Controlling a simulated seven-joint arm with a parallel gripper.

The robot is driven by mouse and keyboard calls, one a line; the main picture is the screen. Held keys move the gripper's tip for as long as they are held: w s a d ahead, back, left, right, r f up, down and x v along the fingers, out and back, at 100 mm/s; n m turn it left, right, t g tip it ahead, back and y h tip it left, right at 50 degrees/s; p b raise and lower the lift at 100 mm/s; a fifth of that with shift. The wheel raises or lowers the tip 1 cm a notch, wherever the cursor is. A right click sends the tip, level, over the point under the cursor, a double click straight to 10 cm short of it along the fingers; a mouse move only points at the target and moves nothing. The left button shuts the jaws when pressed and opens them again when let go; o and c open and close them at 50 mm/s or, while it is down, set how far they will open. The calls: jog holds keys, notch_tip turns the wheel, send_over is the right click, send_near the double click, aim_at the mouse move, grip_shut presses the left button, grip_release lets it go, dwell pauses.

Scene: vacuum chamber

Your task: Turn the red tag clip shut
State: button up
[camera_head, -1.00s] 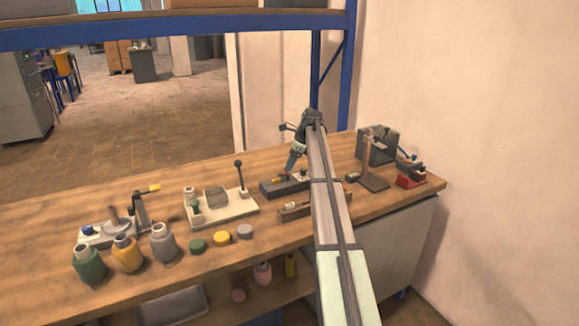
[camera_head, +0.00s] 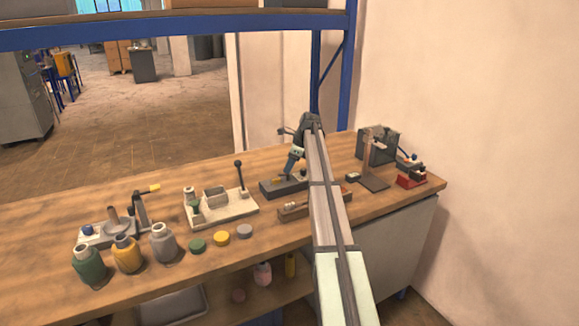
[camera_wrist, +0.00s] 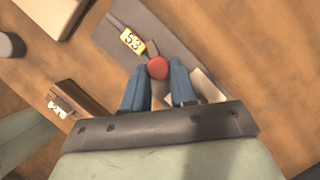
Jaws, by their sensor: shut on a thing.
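The red tag clip (camera_wrist: 157,68) shows in the wrist view as a round red cap with a short dark bar beside its top. It sits over a dark grey base plate (camera_wrist: 180,45). A yellow tag marked 53 (camera_wrist: 132,40) lies just up and left of it. My gripper (camera_wrist: 158,80) has its blue fingers on either side of the clip, shut on it. The fingers hide its lower part. In the head view my gripper (camera_head: 290,167) reaches down to the dark base (camera_head: 283,188) at the back of the bench; the clip is too small to make out there.
On the bench (camera_head: 60,215), a pale fixture with a lever (camera_head: 222,208) stands to the left and a post stand (camera_head: 370,182) to the right. Several bottles and caps line the front.

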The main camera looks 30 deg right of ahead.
grip_shut()
jog(key=shift+w+d+n+g+y, duration=0.15)
jog(key=shift+n+g+y, duration=0.15)
jog(key=shift+n, duration=0.9)
jog(key=shift+n+g, duration=0.5)
jog(key=shift+n, duration=0.6)
jog(key=o, duration=0.8)
grip_release()
jog(key=v, duration=1.3)
jog(key=shift+d+r, duration=0.15)
jog(key=shift+r, duration=0.2)
